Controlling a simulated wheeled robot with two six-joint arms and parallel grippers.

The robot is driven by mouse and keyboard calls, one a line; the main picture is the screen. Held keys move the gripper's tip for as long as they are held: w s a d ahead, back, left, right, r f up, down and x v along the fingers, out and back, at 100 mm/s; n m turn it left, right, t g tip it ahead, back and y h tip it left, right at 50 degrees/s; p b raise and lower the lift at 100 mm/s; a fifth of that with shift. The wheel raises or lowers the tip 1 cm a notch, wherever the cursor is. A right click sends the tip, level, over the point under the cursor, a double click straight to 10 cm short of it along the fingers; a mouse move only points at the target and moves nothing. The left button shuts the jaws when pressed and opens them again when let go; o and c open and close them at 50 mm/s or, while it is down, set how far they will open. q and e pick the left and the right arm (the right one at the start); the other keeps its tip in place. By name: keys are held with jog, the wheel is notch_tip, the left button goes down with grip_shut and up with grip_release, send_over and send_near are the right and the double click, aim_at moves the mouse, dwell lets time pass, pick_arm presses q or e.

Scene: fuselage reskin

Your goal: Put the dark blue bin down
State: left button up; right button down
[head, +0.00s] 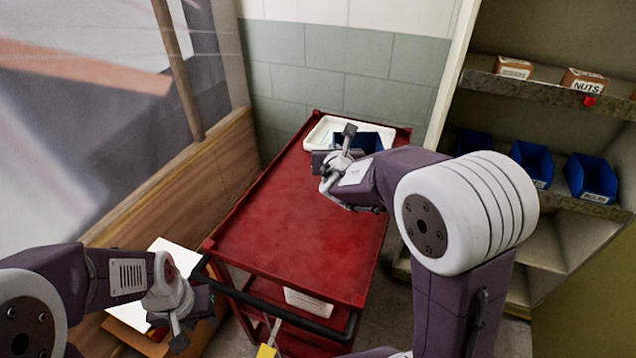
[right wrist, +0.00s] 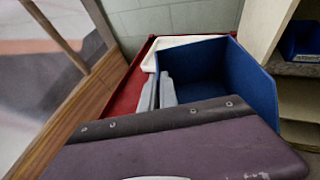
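The dark blue bin (head: 371,141) is at the far end of the red cart (head: 290,215), by the white tray (head: 322,135). In the right wrist view the open-topped bin (right wrist: 240,80) looks large and close. My right gripper (head: 335,153) is at the bin's left side. Its two fingers (right wrist: 157,92) are close together at the bin's left wall and appear shut on it. I cannot tell whether the bin rests on the cart or hangs just above it. My left gripper (head: 185,325) is low at the left, beside the cart's handle, away from the bin; its fingers are unclear.
Most of the cart's top is bare. A shelf unit at the right holds blue bins (head: 590,178) and small cartons (head: 583,80). A tiled wall (head: 330,65) stands behind the cart, and a wooden-framed panel (head: 200,190) runs along its left side.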

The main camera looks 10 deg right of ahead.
jog(key=s+a+f, duration=0.1)
jog(key=a+f, duration=0.2)
jog(key=s+a+f, duration=0.1)
jog(key=a+f, duration=0.2)
jog(key=s+a+f, duration=0.1)
jog(key=a+f, duration=0.2)
jog(key=f, duration=0.1)
jog(key=shift+s+a+b, duration=0.2)
jog(key=shift+s+b, duration=0.05)
jog(key=shift+b, duration=0.05)
jog(key=shift+w+f, duration=0.1)
jog(key=shift+f, duration=0.25)
pick_arm(q)
jog(key=shift+w+f, duration=0.35)
jog(key=shift+w, duration=0.05)
pick_arm(e)
jog(key=shift+f, duration=0.1)
jog(key=c, duration=1.6)
grip_release()
jog(key=shift+c, duration=0.2)
pick_arm(q)
jog(key=shift+f, duration=0.15)
